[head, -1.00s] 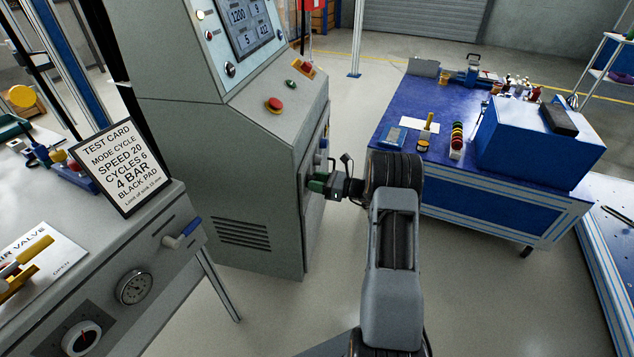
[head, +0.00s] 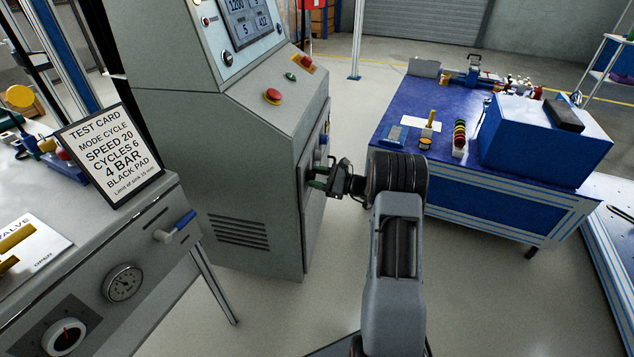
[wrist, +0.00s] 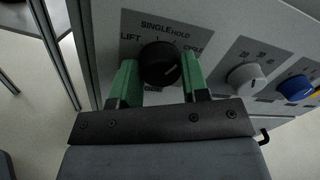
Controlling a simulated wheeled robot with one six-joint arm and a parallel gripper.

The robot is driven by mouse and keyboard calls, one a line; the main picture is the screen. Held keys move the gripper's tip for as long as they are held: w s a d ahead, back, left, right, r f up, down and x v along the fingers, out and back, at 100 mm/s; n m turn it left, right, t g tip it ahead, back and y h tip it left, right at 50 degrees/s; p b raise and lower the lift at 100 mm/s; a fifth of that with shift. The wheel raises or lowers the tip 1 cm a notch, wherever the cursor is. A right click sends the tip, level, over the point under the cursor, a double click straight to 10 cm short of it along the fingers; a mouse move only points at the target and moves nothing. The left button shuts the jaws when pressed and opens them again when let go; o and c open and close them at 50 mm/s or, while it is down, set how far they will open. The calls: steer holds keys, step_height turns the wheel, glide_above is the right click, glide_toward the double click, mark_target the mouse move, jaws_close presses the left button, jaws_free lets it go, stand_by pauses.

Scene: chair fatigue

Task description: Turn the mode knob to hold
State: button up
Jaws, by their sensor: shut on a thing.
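The mode knob (wrist: 160,63) is a round black knob on the grey machine's side panel, in the wrist view. I cannot clearly tell which label the knob points to. My gripper (wrist: 160,76) has green fingers, one on each side of the knob, and is shut on it. In the head view my gripper (head: 318,178) reaches the side of the grey cabinet, and the knob is hidden there.
A white knob (wrist: 245,77) and a blue knob (wrist: 295,88) sit right of the mode knob on the same panel. The grey cabinet (head: 250,150) carries a red stop button (head: 272,96). A test card (head: 109,157) reads MODE CYCLE. A blue workbench (head: 480,205) stands to the right.

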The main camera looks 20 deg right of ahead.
steer(key=shift+n+b, duration=0.55)
steer(key=shift+n, duration=0.35)
steer(key=o, duration=0.9)
steer(key=p+v, duration=0.1)
steer(key=v, duration=0.6)
steer(key=p+v, duration=0.2)
steer(key=v, duration=0.5)
steer(key=shift+w+f, duration=0.15)
steer(key=shift+f, duration=0.05)
